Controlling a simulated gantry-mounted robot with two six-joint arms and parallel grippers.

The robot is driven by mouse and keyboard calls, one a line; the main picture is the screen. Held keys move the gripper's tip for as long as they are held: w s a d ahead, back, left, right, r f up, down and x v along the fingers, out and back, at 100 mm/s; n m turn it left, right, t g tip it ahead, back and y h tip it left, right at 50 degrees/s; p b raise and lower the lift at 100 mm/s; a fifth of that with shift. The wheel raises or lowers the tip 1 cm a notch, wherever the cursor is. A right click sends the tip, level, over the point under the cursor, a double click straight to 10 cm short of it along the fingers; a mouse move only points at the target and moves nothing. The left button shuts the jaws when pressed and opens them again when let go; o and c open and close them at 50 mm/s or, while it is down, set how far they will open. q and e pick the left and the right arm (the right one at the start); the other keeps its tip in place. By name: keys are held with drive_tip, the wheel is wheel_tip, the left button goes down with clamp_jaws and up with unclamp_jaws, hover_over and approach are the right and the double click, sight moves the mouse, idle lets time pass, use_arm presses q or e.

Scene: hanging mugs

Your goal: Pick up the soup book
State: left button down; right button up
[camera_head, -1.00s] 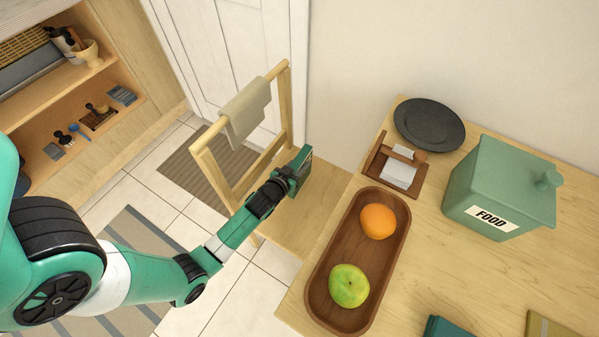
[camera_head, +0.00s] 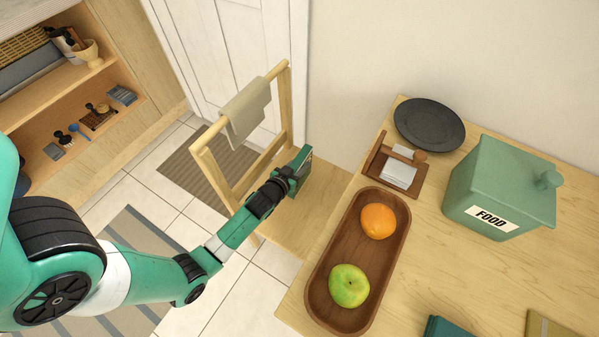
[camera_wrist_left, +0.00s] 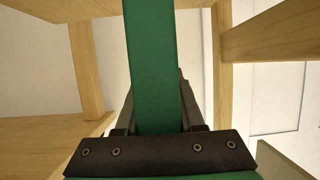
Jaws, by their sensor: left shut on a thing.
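My left gripper (camera_head: 293,176) is at the wooden stand with the towel rail, just above its low wooden seat. It is shut on a thin green book (camera_head: 301,169), whose edge shows between the fingers. In the left wrist view the green book (camera_wrist_left: 151,62) runs upright between the dark fingers. No title can be read on it, so I cannot tell from lettering whether it is the soup book. Most of its cover is hidden by the gripper. I cannot tell whether it touches the seat. My right gripper is not in view.
The stand (camera_head: 285,105) carries a beige towel (camera_head: 244,110). On the table to the right are a wooden tray (camera_head: 338,238) with an orange and a green apple, a green FOOD box (camera_head: 500,190), a dark plate (camera_head: 429,124), a teal book (camera_head: 448,328) and an olive one (camera_head: 548,326).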

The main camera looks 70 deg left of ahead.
sight(299, 160)
use_arm(q)
drive_tip(key=shift+r, duration=0.15)
drive_tip(key=shift+r, duration=0.2)
wheel_tip(299, 160, up, 2)
drive_tip(key=shift+r+p, duration=0.25)
drive_tip(key=shift+p, duration=0.65)
drive_tip(key=s+d+r+p, duration=0.1)
drive_tip(key=d+r+p, duration=0.3)
drive_tip(key=d+r, duration=0.6)
drive_tip(key=d, duration=0.4)
